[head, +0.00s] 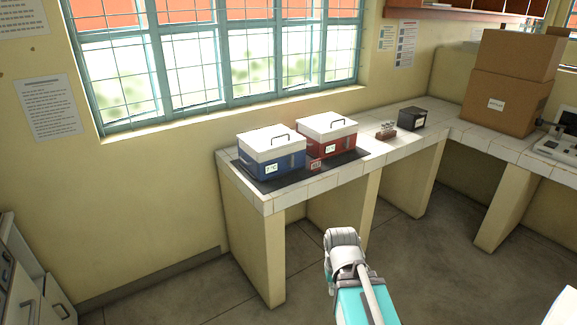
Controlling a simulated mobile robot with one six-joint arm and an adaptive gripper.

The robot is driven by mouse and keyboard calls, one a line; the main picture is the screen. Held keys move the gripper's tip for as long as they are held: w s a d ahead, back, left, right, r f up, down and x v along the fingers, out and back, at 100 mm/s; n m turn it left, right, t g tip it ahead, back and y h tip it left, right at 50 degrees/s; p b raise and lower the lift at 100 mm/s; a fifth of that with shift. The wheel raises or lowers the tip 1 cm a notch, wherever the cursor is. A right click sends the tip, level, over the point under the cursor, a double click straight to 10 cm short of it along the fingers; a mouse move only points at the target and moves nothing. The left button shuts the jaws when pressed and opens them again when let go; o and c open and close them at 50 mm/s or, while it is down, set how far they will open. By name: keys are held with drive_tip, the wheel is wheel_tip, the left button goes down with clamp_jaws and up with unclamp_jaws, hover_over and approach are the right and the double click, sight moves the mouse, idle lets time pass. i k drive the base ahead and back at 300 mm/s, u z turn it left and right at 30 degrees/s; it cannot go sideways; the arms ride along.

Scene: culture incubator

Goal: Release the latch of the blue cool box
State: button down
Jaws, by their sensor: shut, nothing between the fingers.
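The blue cool box (270,155) stands on the tiled bench, at its left end under the window. Its white lid (268,139) looks closed and has a dark carry handle (279,139) on top. A white label (271,168) is on its front. A small greyish part (292,161) shows on the front to the right of the label; it may be the latch, but it is too small to tell its state. My arm shows at the bottom centre, in front of and below the bench, apart from the box. I cannot see my gripper's fingers.
A red cool box (328,137) stands close to the right of the blue one, both on a dark mat (262,186). A small red block (315,165) sits before them. A small rack (386,132), a black box (412,119) and cardboard cartons (502,103) stand farther right.

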sight(263, 171)
drive_tip(key=k, duration=1.2)
drive_tip(key=u, duration=0.6)
drive_tip(key=i, duration=2.15)
drive_tip(key=z, duration=0.8)
